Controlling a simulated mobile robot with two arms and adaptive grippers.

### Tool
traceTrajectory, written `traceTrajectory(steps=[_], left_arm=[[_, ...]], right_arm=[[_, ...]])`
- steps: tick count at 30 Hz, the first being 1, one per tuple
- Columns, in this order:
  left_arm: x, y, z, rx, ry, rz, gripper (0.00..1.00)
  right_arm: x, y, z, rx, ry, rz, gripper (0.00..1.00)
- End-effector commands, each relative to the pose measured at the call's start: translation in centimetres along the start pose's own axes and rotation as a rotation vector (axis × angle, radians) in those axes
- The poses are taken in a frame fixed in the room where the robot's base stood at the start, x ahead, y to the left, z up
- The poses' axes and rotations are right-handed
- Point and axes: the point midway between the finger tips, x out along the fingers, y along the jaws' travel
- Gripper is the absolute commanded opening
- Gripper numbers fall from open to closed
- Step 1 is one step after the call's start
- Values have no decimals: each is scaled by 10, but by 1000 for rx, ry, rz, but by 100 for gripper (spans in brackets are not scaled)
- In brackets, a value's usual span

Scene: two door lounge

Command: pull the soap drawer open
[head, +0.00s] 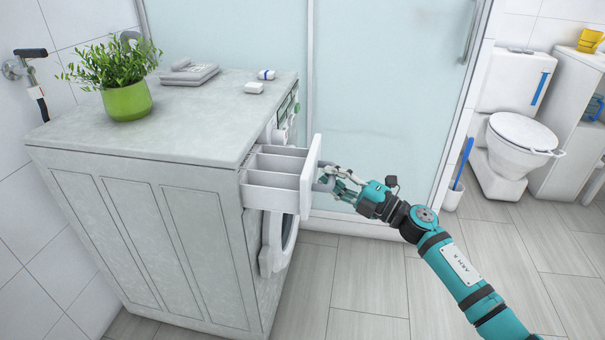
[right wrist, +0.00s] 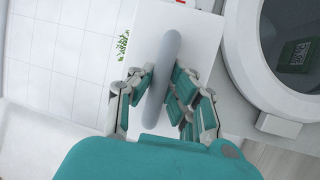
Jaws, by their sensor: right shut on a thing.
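The soap drawer (head: 273,179) stands well out from the upper front of the washing machine (head: 150,225), and its empty white compartments show from above. My right gripper (head: 330,178) is at the drawer's front panel. In the right wrist view the gripper (right wrist: 160,88) has its fingers on both sides of the grey bar handle (right wrist: 172,48) and is shut on it. The white drawer front (right wrist: 205,38) is behind the handle. My left gripper is in neither view.
A potted plant (head: 127,101), folded grey cloths (head: 189,75) and two small white items stand on the machine's top. The round door (head: 289,229) is below the drawer. A glass shower panel (head: 385,90) is behind. The tiled floor (head: 370,285) in front is clear.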

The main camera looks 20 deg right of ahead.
Motion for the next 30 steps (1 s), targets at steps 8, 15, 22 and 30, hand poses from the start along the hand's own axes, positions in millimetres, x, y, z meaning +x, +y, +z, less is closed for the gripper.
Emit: traceTrajectory(steps=[8, 15, 22, 30], left_arm=[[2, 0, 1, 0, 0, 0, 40], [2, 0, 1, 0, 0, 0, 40], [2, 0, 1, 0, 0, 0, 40], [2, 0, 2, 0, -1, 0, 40]], right_arm=[[-38, 8, 16, -4, 0, -1, 0], [-44, 10, 19, -4, -1, 0, 0], [-44, 10, 19, -3, -2, 0, 0], [-44, 9, 19, -2, -1, 0, 40]])
